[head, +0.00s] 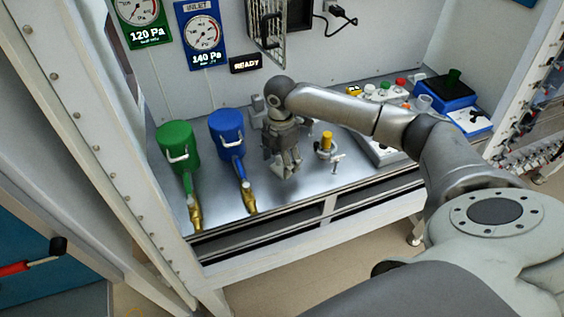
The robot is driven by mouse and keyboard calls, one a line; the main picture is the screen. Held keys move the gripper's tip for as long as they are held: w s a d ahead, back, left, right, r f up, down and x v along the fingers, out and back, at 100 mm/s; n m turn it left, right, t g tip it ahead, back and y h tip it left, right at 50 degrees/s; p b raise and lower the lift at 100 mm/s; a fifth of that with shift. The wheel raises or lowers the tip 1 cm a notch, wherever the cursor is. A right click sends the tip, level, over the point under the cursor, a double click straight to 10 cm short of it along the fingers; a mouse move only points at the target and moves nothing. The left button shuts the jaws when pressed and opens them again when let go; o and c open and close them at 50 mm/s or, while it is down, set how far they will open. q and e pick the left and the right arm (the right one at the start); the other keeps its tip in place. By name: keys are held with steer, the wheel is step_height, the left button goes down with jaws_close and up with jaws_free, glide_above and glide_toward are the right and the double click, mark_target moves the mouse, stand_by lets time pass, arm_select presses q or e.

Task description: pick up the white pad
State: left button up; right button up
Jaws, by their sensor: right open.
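My right gripper (286,168) points down over the steel bench top, between the blue canister and the small fixture with a yellow top. Its fingers are apart and it is open. A pale patch shows at and behind the fingertips. It may be the white pad, but the fingers partly cover it, and I cannot tell whether they touch it. My left gripper is not in view.
A green canister (176,148) and a blue canister (227,133) with brass ends stand left on the bench (285,197). The yellow-topped fixture (326,146) is just right of the gripper. A blue device (447,95) stands at the back right.

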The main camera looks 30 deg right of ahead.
steer(key=shift+f, duration=0.5)
steer(key=shift+c, duration=1.1)
steer(key=c, duration=0.9)
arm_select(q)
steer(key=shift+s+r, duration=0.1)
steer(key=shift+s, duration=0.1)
arm_select(e)
steer(key=shift+r, duration=0.1)
